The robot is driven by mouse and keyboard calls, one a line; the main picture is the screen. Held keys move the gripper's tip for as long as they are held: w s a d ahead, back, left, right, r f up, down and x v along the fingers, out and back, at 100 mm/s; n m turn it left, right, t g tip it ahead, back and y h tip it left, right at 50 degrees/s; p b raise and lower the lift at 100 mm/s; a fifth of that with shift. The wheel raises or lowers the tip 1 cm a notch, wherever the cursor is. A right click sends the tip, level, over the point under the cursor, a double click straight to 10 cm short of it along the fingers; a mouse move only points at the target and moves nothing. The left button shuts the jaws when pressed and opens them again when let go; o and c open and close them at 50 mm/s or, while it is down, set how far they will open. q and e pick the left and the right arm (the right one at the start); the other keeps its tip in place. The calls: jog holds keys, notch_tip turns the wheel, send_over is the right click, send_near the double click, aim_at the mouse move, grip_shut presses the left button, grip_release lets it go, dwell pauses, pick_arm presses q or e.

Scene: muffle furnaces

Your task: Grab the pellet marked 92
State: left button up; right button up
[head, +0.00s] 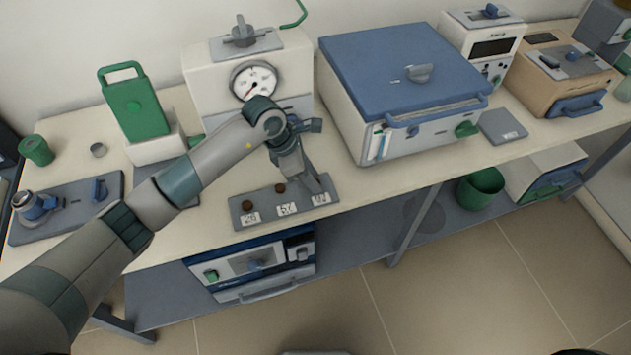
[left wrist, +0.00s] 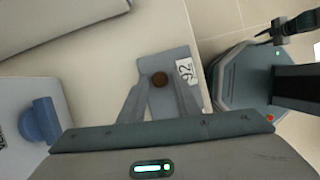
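The pellet marked 92 is a small dark brown disc (left wrist: 160,79) on the grey tray (head: 236,219), beside its white label "92" (left wrist: 185,71). In the head view my gripper hides this pellet, but its label (head: 320,199) shows at the tray's right end. My left gripper (head: 317,187) points down over that end. In the left wrist view its fingers (left wrist: 160,88) are apart, with the pellet between the tips and a gap on each side. Two other brown pellets sit by the labels 28 (head: 247,205) and 67 (head: 280,188).
A press with a round gauge (head: 254,82) stands behind the tray. A blue-topped furnace (head: 400,65) stands to its right. A green device (head: 135,108) and a grey fixture plate (head: 70,208) are at left. The bench's front edge runs close before the tray.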

jog(key=shift+a, duration=0.1)
pick_arm(q)
grip_shut()
pick_arm(e)
jog(key=shift+s+a, duration=0.2)
jog(key=shift+a, duration=0.05)
pick_arm(q)
jog(key=shift+r, duration=0.2)
pick_arm(e)
jog(key=shift+f, duration=0.15)
